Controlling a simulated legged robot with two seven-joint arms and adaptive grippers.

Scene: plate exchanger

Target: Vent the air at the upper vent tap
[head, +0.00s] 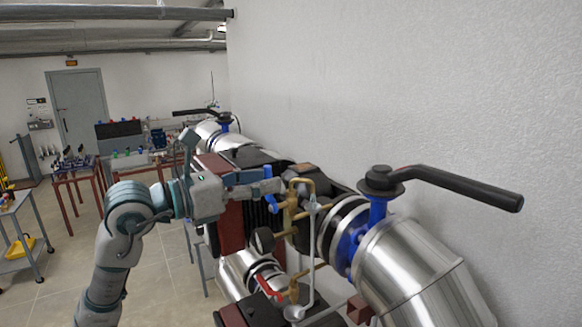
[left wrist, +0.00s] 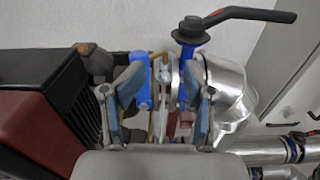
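The upper vent tap (head: 291,203) is a brass fitting on thin brass pipework beside the silver pipe, with what looks like a small blue handle (head: 273,203). In the left wrist view an upright blue part (left wrist: 141,82), perhaps that handle, shows between the fingers, nearer the left one. My left gripper (head: 268,188) reaches in from the left, just beside the tap. In the left wrist view its fingers (left wrist: 163,75) are apart, with brass and pale tubing beyond them. Whether a finger touches the tap cannot be told. My right gripper is not in view.
A black lever valve (head: 440,183) tops the large silver pipe (head: 405,262) at right. A round gauge (head: 264,240) and a red-handled lower tap (head: 268,287) sit below my gripper. The white wall (head: 420,90) stands close behind. Open floor (head: 165,285) lies at left.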

